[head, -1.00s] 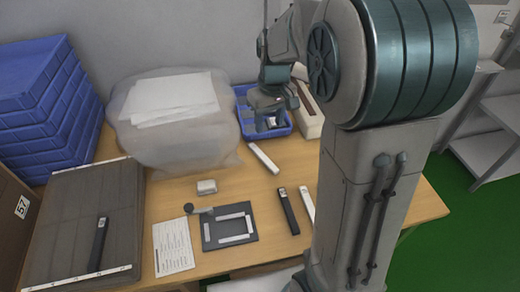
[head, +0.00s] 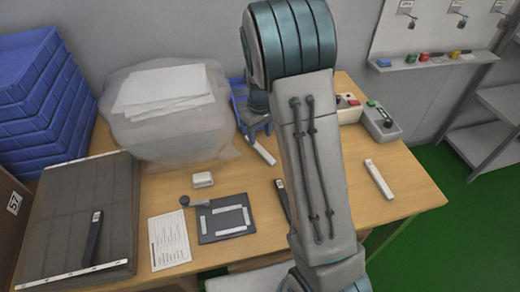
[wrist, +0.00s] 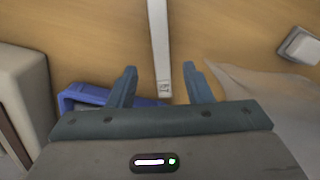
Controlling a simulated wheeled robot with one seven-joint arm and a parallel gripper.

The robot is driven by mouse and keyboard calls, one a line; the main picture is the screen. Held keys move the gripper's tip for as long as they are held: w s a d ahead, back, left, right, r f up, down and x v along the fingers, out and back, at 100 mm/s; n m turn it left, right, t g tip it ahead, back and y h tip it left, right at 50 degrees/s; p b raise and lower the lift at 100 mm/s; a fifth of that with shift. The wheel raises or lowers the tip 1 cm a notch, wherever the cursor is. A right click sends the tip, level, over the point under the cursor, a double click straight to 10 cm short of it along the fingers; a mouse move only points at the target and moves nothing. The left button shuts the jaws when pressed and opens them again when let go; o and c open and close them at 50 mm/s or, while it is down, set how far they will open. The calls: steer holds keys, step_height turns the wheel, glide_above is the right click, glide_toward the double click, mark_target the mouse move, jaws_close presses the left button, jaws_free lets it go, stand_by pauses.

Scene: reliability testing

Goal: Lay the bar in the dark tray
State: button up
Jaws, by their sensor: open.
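A white bar (head: 262,150) lies on the wooden table, just in front of my gripper (head: 256,128). In the wrist view the white bar (wrist: 159,45) runs up from between the fingertips of my gripper (wrist: 159,72), with small dark lettering at its near end. The gripper is open, with a gap on both sides of the bar; I cannot tell its height above it. A large dark tray (head: 60,195) lies at the left of the table, with a black bar (head: 93,238) on it. Another black bar (head: 281,196) and a white bar (head: 378,180) lie farther right.
A blue bin (head: 238,100) stands behind the gripper; its rim shows in the wrist view (wrist: 75,97). A bagged stack (head: 165,110) stands at the back. A dark plate with white strips (head: 225,235), a paper sheet (head: 168,240) and a small pale block (head: 203,179) lie mid-table.

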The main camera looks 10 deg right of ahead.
mark_target(260, 148)
step_height(260, 148, down, 5)
steer(key=shift+a+f, duration=0.1)
steer(key=shift+c, duration=0.3)
jaws_close()
